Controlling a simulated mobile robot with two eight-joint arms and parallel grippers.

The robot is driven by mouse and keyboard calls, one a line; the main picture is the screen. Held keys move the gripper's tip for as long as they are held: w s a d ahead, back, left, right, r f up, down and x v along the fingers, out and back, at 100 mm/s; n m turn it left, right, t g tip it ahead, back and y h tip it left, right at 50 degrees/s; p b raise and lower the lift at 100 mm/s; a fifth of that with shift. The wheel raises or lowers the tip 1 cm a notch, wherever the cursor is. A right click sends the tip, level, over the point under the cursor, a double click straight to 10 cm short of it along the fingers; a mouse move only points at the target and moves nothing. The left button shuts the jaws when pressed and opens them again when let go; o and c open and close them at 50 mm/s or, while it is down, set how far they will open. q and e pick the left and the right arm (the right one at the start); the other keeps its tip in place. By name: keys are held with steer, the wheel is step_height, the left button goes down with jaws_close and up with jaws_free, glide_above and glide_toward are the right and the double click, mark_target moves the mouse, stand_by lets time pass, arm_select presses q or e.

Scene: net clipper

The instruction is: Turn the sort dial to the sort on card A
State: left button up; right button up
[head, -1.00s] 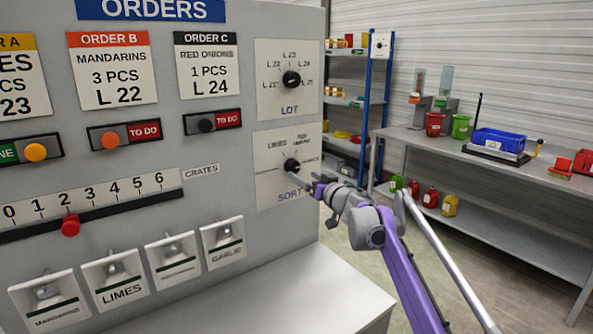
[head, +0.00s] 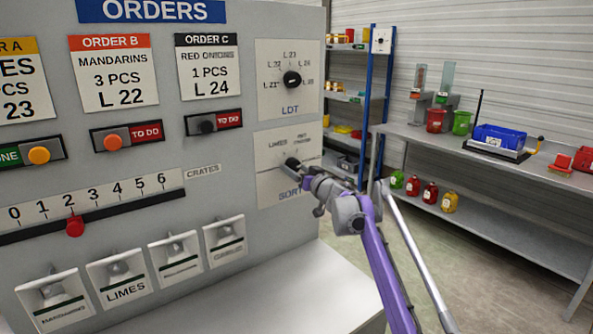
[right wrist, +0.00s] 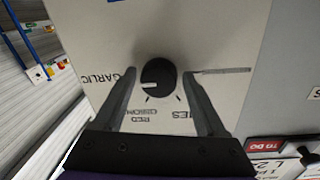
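The sort dial (head: 291,163) is a black round knob on a white plate on the grey panel. In the right wrist view, the dial (right wrist: 158,74) has a white mark pointing left, roughly towards the word GARLIC; RED ONIONS and a word ending in ES are printed below it. My right gripper (right wrist: 159,82) is open, with one finger on each side of the dial; contact is not clear. In the head view my right gripper (head: 304,172) partly covers the sort plate. Card A (head: 20,85) is cut off at the left edge, showing ES, CS and 23. My left gripper is not in view.
The lot dial (head: 292,79) sits just above the sort plate. Lit buttons, a crates slider (head: 75,226) and several labelled switches fill the panel to the left. A white ledge (head: 270,290) juts out below. Shelves and a bench (head: 500,190) stand at the right.

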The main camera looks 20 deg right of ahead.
steer(key=c, duration=1)
steer(key=shift+c, duration=0.2)
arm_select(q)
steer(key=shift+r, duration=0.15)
arm_select(e)
steer(key=n+p, duration=0.3)
steer(key=n, duration=0.2)
steer(key=shift+d+r+n, duration=0.1)
steer(key=shift+n, duration=0.3)
steer(key=n+p, duration=0.1)
steer(key=n, duration=0.2)
steer(key=n+p, duration=0.1)
steer(key=n, duration=0.2)
steer(key=shift+w+d+n+y, duration=0.15)
steer(key=shift+n+y, duration=0.15)
steer(key=shift+y, duration=0.1)
steer(key=n+p, duration=0.2)
steer(key=n, duration=0.4)
steer(key=shift+d+r+n+y+p, duration=0.1)
steer(key=shift+r+n+y+p, duration=0.05)
steer(key=shift+n+y+p, duration=0.2)
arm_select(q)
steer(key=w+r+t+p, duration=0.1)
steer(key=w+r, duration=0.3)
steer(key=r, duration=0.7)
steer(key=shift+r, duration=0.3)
arm_select(e)
steer(key=n, duration=0.6)
steer(key=shift+y, duration=0.25)
